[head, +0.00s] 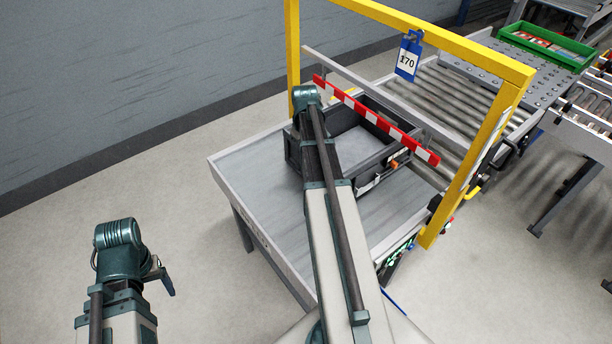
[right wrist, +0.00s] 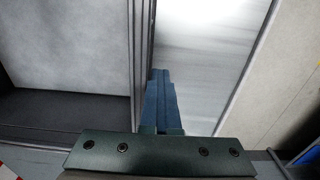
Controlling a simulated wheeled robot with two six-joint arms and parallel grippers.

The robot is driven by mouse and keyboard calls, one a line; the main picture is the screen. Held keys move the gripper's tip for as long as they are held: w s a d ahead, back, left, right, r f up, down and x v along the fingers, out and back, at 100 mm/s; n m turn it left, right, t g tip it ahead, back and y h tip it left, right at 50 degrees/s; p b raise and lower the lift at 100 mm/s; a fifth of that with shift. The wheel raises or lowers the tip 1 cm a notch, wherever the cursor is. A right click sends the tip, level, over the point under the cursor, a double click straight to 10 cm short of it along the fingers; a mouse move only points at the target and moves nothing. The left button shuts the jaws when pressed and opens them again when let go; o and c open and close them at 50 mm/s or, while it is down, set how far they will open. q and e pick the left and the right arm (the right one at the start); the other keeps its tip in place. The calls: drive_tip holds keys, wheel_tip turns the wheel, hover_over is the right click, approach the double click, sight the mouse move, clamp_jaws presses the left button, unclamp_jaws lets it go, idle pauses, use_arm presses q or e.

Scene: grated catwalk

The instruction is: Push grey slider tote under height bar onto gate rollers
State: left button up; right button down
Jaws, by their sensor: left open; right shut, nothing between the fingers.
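The dark grey tote (head: 372,186) is open-topped and stands on the grey metal table (head: 250,205), near its far side. Part of it is hidden by my right arm. The red-and-white striped height bar (head: 362,112) crosses above the tote in the head view. Beyond it lie the gate rollers (head: 440,92). My right gripper (right wrist: 160,75) is shut and empty, beside the tote's wall (right wrist: 140,60) in the right wrist view; I cannot tell whether it touches. My left gripper (head: 163,280) is open, away from the tote, over the floor left of the table.
A yellow frame (head: 292,45) with a blue "170" tag (head: 408,56) stands around the gate. A green tray (head: 546,44) sits on the perforated plate (head: 500,66) past the rollers. The floor left of the table is clear up to the grey wall.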

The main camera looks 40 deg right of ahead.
drive_tip(key=shift+d, duration=1.4)
idle(0.4)
wheel_tip(320, 180, up, 8)
drive_tip(key=p, duration=0.8)
drive_tip(key=shift+r, duration=0.1)
